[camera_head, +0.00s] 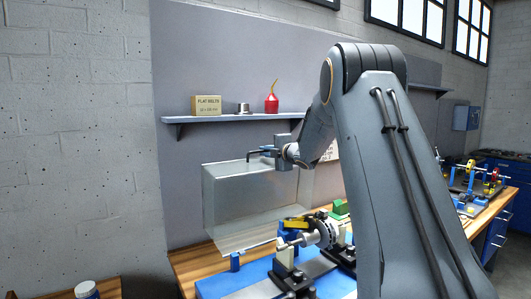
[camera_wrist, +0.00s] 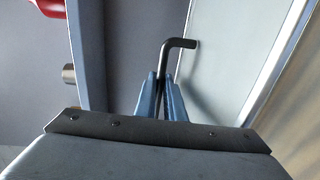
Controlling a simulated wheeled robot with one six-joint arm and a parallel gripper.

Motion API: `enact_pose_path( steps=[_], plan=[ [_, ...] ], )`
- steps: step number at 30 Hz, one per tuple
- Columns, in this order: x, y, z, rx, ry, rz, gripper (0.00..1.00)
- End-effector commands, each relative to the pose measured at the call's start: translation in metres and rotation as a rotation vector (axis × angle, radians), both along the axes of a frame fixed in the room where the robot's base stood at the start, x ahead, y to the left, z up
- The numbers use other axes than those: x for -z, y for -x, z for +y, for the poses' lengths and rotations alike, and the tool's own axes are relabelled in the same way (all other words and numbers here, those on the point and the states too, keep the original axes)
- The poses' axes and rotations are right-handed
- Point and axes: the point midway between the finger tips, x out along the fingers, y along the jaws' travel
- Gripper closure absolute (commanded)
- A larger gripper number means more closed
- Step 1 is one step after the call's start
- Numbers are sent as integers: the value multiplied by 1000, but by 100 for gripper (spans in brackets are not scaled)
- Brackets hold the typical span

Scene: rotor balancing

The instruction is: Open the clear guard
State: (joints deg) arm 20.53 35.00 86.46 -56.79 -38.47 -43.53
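The clear guard (camera_head: 245,205) is a see-through box with pale edges. In the head view it stands raised at the back of the bench, and the rotor (camera_head: 322,232) shows in front of it, uncovered. A dark bent handle (camera_head: 251,156) is at the guard's top edge; it also shows in the wrist view (camera_wrist: 178,44) in front of the pale guard panel. My gripper (camera_head: 269,151) is at this handle. In the wrist view its blue fingers (camera_wrist: 165,88) are close together with the handle's bar between them. The guard's right side is partly hidden by my arm.
A shelf (camera_head: 225,118) on the wall above holds a flat-belts box (camera_head: 206,105), a metal part (camera_head: 243,108) and a red oil can (camera_head: 272,102). The balancing machine's blue base (camera_head: 225,287) is on the wooden bench (camera_head: 190,262). A jar (camera_head: 86,290) is at the lower left.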

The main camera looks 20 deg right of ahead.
Motion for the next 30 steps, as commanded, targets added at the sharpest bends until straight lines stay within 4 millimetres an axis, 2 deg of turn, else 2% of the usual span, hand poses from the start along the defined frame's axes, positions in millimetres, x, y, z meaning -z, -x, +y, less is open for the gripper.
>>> enact_pose_path(
  steps=[11, 30],
  plan=[
    [0, 6, -2, 0, -5, -19, 100],
    [-16, 64, -14, 1, -39, -195, 100]
  ],
)
